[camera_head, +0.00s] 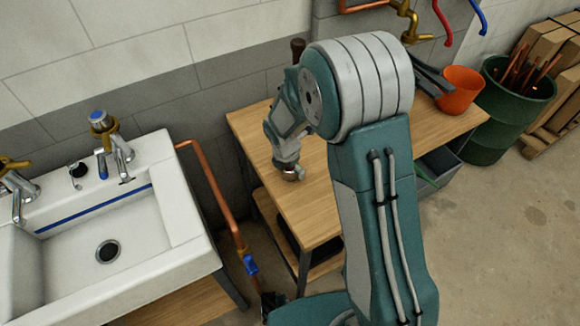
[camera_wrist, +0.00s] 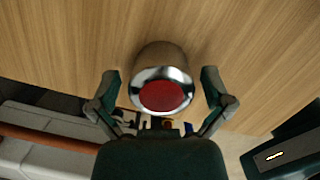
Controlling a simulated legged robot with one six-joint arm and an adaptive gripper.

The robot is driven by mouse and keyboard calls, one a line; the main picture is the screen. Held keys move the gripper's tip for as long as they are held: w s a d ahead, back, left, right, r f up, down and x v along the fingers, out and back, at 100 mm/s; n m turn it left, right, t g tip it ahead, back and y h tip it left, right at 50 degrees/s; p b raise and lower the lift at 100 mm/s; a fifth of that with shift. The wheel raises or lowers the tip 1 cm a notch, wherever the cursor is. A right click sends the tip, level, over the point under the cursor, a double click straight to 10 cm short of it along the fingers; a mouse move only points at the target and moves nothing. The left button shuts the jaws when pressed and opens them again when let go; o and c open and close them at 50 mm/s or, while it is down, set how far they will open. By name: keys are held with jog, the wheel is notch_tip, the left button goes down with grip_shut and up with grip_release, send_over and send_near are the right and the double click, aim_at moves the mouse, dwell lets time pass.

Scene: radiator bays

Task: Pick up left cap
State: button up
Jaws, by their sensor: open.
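A round chrome cap with a red face (camera_wrist: 162,96) shows on the wooden bench top in the wrist view. My gripper (camera_wrist: 161,84) has its two fingers spread, one on each side of the cap, with visible gaps; it is open and empty. In the head view, my gripper (camera_head: 290,172) points down at the bench near its left part, and the cap there is small and mostly hidden by it. I see only one cap clearly, so I cannot tell its left or right place.
The wooden bench (camera_head: 250,130) has bare top around my gripper. An orange cup (camera_head: 459,90) and dark tools stand at its right end. A white sink (camera_head: 150,240) with taps and a copper pipe (camera_head: 211,185) lie to the left. A green bin (camera_head: 500,110) stands at right.

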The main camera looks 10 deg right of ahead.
jog(key=c, duration=1.1)
jog(key=shift+c, duration=0.2)
